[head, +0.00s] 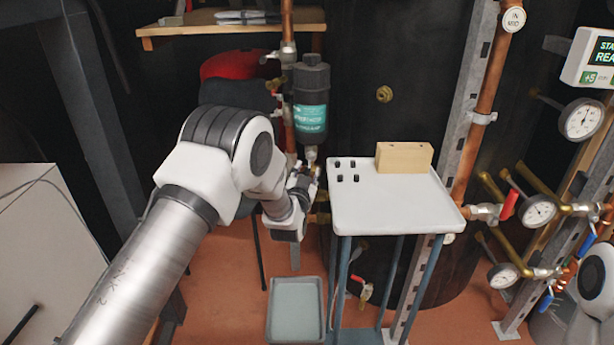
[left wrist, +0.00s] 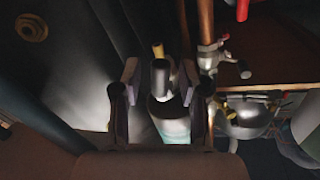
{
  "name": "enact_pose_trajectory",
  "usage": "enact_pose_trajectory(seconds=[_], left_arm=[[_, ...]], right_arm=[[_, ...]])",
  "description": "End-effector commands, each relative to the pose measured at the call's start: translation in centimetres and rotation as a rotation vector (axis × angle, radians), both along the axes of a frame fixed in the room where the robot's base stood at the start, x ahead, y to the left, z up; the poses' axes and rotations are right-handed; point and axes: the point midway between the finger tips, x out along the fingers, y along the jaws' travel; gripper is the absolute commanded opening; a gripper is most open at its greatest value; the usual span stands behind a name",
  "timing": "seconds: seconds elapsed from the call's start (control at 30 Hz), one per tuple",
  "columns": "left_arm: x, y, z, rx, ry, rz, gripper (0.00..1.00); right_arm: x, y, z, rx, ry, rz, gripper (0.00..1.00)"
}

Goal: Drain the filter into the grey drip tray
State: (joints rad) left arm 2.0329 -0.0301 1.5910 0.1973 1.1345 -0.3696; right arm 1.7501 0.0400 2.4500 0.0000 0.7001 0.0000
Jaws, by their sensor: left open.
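The filter (head: 311,98) is a black upright canister with a teal label, mounted on a copper pipe in the head view. A metal fitting (head: 310,152) shows at its lower end. My left gripper (head: 306,178) is just below the filter, at that fitting. In the left wrist view the left gripper (left wrist: 160,95) is open, with a dark cylindrical knob (left wrist: 160,75) between its fingers and the teal label (left wrist: 174,128) behind. Whether the fingers touch the knob cannot be told. The grey drip tray (head: 296,312) lies on the floor below and looks empty.
A white-topped stand (head: 395,205) just right of the gripper holds a wooden block (head: 404,157) and several small black pieces. Copper pipes, valves and gauges (head: 583,120) fill the right side. A wooden shelf (head: 230,22) is at the upper left.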

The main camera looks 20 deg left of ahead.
Motion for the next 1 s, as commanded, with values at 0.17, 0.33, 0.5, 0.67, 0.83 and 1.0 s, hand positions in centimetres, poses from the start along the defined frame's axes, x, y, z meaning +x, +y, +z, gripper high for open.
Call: enact_pose_trajectory(seconds=[0.17, 0.33, 0.5, 0.67, 0.83, 1.0], left_arm=[[0.2, 0.0, 0.0, 0.000, 0.001, 0.000, 0.42], [0.1, 0.0, 0.0, 0.000, 0.000, 0.000, 0.00], [0.1, 0.0, 0.0, 0.000, 0.000, 0.000, 0.00], [0.1, 0.0, 0.1, 0.007, 0.002, -0.001, 0.00], [0.1, 0.2, 0.3, 0.039, 0.015, -0.001, 0.00], [0.0, 0.4, 0.6, 0.116, 0.042, 0.000, 0.00]], right_arm=[[0.0, 0.0, 0.0, 0.000, 0.000, 0.000, 0.00], [0.0, 0.0, 0.0, 0.000, 0.000, 0.000, 0.00], [0.0, 0.0, 0.0, 0.000, 0.000, 0.000, 0.00], [0.0, 0.0, 0.1, 0.000, 0.000, 0.000, 0.00], [0.0, 0.0, 0.6, 0.000, 0.000, 0.000, 0.00], [0.0, 0.0, 1.5, 0.000, 0.000, 0.000, 0.00]])
